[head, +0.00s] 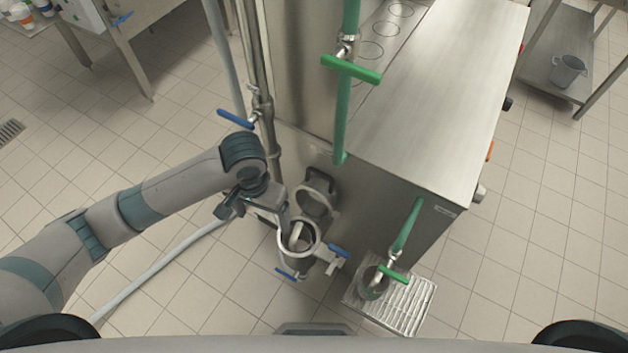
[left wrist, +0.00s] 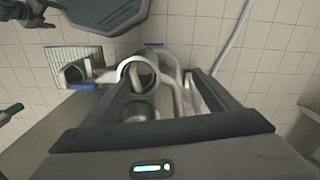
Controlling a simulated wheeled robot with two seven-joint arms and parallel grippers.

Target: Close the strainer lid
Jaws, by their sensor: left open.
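The strainer (head: 298,238) is a round metal housing with a pale ring-shaped rim, low at the front of the steel machine. Its mouth is uncovered. The strainer lid (head: 318,194) stands open, swung up behind the mouth toward the machine. My left gripper (head: 287,222) is open, beside the lid and over the strainer's left edge. In the left wrist view, the strainer's ring (left wrist: 138,72) shows just past and between the two fingers. A round metal part, perhaps the lid, shows between them, partly hidden by the gripper body. I see no contact.
The steel machine (head: 440,90) rises behind. Green-handled taps (head: 350,68) hang in front of it. Blue-handled valves (head: 338,251) flank the strainer. A drain grate (head: 410,305) lies to the right. A hose (head: 160,268) crosses the floor at left.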

